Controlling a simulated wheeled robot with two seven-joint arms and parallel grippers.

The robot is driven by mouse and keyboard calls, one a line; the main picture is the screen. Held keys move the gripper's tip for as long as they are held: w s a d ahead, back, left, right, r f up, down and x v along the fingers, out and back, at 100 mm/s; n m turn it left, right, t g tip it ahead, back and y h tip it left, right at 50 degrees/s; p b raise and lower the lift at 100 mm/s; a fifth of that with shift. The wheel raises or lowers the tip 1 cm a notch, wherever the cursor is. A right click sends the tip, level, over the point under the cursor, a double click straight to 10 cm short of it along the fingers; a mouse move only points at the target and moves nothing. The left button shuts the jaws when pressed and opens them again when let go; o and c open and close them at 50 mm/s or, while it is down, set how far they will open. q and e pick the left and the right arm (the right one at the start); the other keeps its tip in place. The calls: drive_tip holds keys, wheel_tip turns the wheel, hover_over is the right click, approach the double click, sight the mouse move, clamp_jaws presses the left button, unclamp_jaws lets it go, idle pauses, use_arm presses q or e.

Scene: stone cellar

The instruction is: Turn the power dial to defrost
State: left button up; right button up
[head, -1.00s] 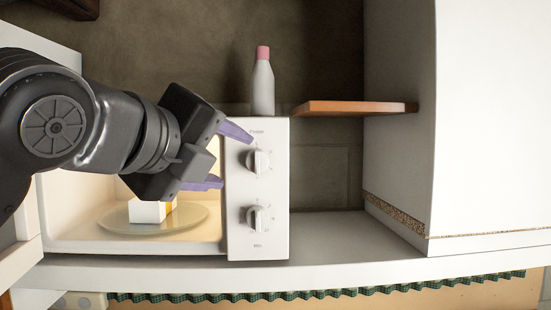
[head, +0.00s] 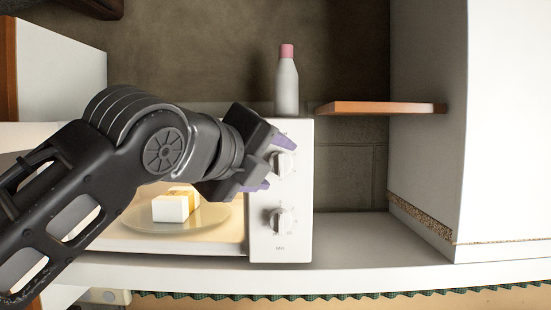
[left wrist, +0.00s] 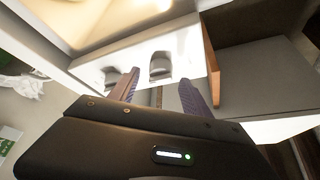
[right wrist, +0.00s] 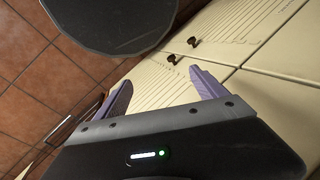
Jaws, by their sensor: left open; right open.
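The microwave's white control panel (head: 299,200) carries two dials. The upper one, the power dial (head: 284,164), lies between the fingers of my left gripper (head: 282,161) in the head view. The lower dial (head: 281,221) is uncovered. My left gripper is open, its fingers above and below the upper dial. In the left wrist view the power dial (left wrist: 160,67) sits ahead between the two fingertips, with the lower dial (left wrist: 111,77) to its left. I cannot tell whether the fingers touch it, nor read its setting. My right gripper (right wrist: 160,85) is open and empty.
A white block of food (head: 172,208) rests on the glass plate (head: 140,217) inside the microwave. A pink-capped bottle (head: 288,85) stands on top. An orange-brown shelf (head: 380,107) juts out at right. Cream cabinet doors (right wrist: 240,45) and a tiled floor (right wrist: 35,60) are near my right gripper.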

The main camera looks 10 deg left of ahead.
use_arm(q)
drive_tip(key=shift+x, duration=0.95)
drive_tip(key=shift+c, duration=0.4)
clamp_jaws()
